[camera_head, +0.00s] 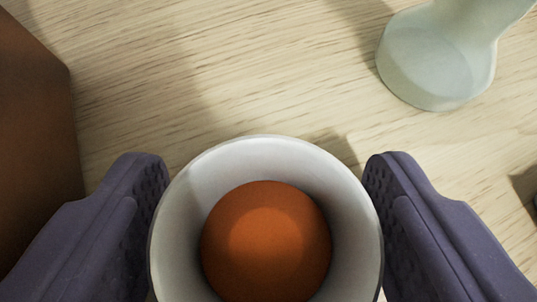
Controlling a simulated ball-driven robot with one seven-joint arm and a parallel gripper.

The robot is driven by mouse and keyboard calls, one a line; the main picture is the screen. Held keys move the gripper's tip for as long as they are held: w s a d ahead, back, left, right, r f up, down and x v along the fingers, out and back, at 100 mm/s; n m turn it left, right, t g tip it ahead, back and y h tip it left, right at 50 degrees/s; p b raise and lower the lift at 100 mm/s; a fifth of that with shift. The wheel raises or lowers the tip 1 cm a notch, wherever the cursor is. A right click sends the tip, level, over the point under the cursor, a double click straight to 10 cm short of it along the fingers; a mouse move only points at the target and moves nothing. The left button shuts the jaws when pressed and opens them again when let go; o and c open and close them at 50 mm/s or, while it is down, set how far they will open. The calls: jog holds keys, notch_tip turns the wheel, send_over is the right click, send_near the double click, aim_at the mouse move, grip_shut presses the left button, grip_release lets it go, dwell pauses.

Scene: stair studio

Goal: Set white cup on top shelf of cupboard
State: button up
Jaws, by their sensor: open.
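The white cup (185,215) stands at the bottom middle of the view, seen from above. A round orange thing (266,240) shows inside it; I cannot tell whether it is a ball or the cup's coloured bottom. My gripper (264,170) is open, with one purple finger on each side of the cup. The fingers are very close to the cup's walls; I cannot tell whether they touch. The cup's lower part is hidden. The cupboard and its top shelf are not in view.
A pale greenish glass-like object (430,60) stands on the light wooden surface (240,70) at the upper right. A brown block-like object (35,150) fills the left edge. A dark thing shows at the right edge. The wood between them is clear.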

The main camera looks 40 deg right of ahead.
jog(key=shift+r, duration=0.1)
jog(key=c, duration=0.9)
